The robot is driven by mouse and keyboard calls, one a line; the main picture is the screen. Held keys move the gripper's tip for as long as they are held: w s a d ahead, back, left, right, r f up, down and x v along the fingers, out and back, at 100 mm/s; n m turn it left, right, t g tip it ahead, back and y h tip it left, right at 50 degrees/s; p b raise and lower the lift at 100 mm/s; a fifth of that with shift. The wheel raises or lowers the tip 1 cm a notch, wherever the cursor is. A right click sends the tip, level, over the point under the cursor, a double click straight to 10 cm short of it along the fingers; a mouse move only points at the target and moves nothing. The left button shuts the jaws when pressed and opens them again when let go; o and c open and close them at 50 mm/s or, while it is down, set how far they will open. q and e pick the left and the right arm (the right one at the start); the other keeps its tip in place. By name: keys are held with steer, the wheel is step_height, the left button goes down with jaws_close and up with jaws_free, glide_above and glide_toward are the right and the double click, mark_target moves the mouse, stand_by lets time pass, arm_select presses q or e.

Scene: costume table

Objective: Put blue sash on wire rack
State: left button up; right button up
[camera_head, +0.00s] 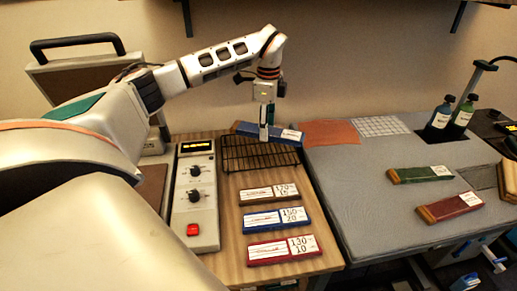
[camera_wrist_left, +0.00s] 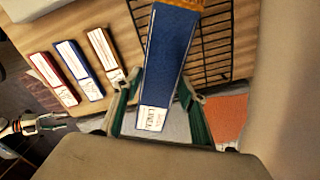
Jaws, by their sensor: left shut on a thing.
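The blue sash (camera_head: 246,129) is a long, flat, folded blue strip with a white label at one end and an orange-brown other end. My left gripper (camera_head: 266,132) is shut on it, over the wire rack (camera_head: 232,161). In the left wrist view the sash (camera_wrist_left: 170,55) lies between the green-edged fingers of my left gripper (camera_wrist_left: 160,108), label end towards the palm. The black wire rack (camera_wrist_left: 216,45) shows behind it there. I cannot tell whether the sash touches the rack.
Brown, blue and red label cards (camera_head: 276,218) lie in front of the rack. A control box (camera_head: 196,210) with knobs stands left of it. Green (camera_head: 420,174) and red (camera_head: 450,207) folded strips lie on the grey table (camera_head: 365,205), near two bottles (camera_head: 438,117).

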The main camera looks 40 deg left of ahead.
mark_target(261, 157)
arm_select(q)
steer(key=a+n, duration=0.1)
steer(key=n, duration=0.2)
steer(key=a+n, duration=0.1)
steer(key=n, duration=0.1)
steer(key=shift+w+a+f, duration=0.1)
steer(key=shift+a+f, duration=0.25)
steer(key=shift+f, duration=0.05)
step_height(261, 157, down, 10)
steer(key=shift+r+p, duration=0.1)
steer(key=shift+p, duration=0.35)
steer(key=shift+f, duration=0.2)
steer(key=o, duration=1.1)
steer(key=shift+o, duration=0.2)
step_height(261, 157, up, 12)
steer(key=shift+r+b, duration=0.2)
steer(key=shift+b, duration=0.3)
